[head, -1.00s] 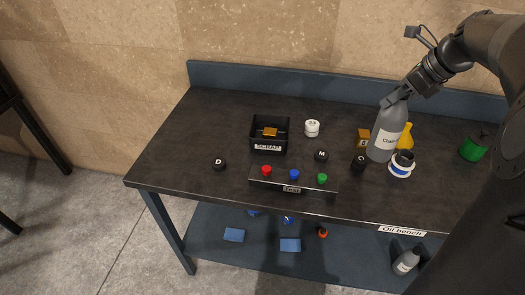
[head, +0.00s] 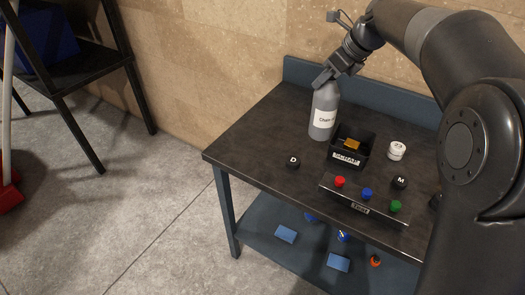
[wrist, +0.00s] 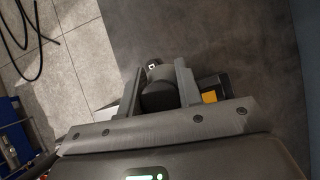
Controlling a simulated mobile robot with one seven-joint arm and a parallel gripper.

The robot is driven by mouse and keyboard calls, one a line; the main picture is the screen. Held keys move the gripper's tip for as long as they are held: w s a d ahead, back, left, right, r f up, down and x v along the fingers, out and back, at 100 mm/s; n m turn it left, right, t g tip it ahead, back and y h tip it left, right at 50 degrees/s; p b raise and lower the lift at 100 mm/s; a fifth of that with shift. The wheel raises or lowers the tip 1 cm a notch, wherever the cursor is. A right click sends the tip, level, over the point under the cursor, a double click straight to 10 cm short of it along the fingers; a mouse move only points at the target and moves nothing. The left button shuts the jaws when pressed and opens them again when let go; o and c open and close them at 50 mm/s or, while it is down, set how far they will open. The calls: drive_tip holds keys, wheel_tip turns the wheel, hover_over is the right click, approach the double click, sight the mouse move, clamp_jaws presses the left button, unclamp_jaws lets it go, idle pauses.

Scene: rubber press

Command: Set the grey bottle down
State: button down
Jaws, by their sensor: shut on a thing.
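The grey bottle (head: 323,115) stands upright, with a white label whose text is partly readable. My gripper (head: 325,78) is shut on its top. The bottle is over the dark bench top (head: 262,137), left of the black scrap bin and behind the black D knob. Its base appears at or close to the bench surface; I cannot tell whether it touches. In the wrist view my gripper's fingers (wrist: 160,90) flank the bottle's dark round top (wrist: 160,97), which hides most of the bottle below.
The black scrap bin (head: 365,153) holding an orange block is close on the bottle's right. The D knob (head: 293,162) lies in front. The bench's left part is clear.

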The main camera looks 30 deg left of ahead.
drive_tip(key=s+a+f, duration=0.2)
drive_tip(key=a+f, duration=0.3)
drive_tip(key=a, duration=0.3)
drive_tip(key=s+a+f, duration=0.3)
drive_tip(key=a+f, duration=0.3)
drive_tip(key=a, duration=0.3)
drive_tip(key=shift+s+n, duration=0.2)
drive_tip(key=shift+n, duration=0.2)
drive_tip(key=shift+f, duration=0.15)
drive_tip(key=c, duration=1)
unclamp_jaws()
drive_tip(key=shift+f, duration=0.1)
drive_tip(key=v, duration=1.2)
drive_tip(key=shift+w, duration=0.2)
